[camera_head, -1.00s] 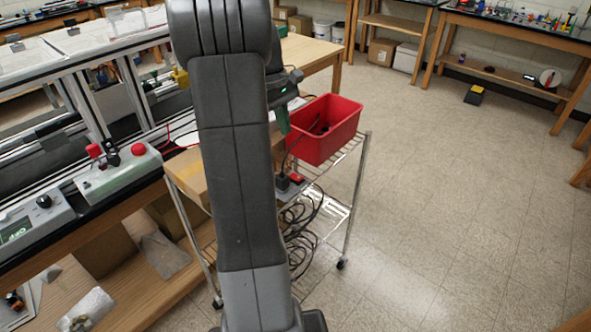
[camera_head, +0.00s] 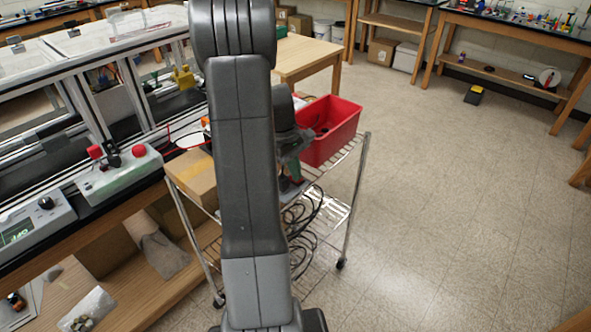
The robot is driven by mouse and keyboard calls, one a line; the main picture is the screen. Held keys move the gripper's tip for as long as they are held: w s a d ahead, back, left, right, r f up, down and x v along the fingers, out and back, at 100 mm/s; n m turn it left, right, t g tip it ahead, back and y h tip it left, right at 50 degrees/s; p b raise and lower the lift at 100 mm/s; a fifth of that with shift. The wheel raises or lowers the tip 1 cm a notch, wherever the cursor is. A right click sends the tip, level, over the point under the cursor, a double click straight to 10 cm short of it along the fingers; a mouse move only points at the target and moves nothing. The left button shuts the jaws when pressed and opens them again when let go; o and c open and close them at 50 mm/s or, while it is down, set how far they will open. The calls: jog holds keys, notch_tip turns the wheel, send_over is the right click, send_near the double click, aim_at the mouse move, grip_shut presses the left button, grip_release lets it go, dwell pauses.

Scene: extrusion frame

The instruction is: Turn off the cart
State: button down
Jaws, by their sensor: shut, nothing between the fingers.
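The cart (camera_head: 350,198) is a chrome wire cart on casters, standing behind my arm. My gripper (camera_head: 287,187) is low over the cart's top shelf, left of and below the red bin's front. Its fingers are shut and empty, with dark green tips partly hidden by my arm. The power strip with a red switch on the shelf is now hidden behind my gripper and arm. I cannot tell whether the fingertips touch it. Black cables (camera_head: 302,222) hang in loops below the shelf.
A red bin (camera_head: 330,132) stands on the cart's right part, close to my gripper. A cardboard box (camera_head: 193,176) is on its left. A bench with a control box with red buttons (camera_head: 118,172) is at the left. Open floor (camera_head: 450,210) lies to the right.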

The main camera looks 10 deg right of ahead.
jog(key=shift+s+d+f+t+y+b, duration=0.2)
jog(key=shift+f+t+y+b, duration=0.1)
jog(key=shift+f+t+b, duration=0.25)
jog(key=shift+s+a+r, duration=0.1)
jog(key=shift+s+r, duration=0.05)
jog(key=shift+r, duration=0.1)
jog(key=shift+f, duration=0.15)
jog(key=shift+a, duration=0.2)
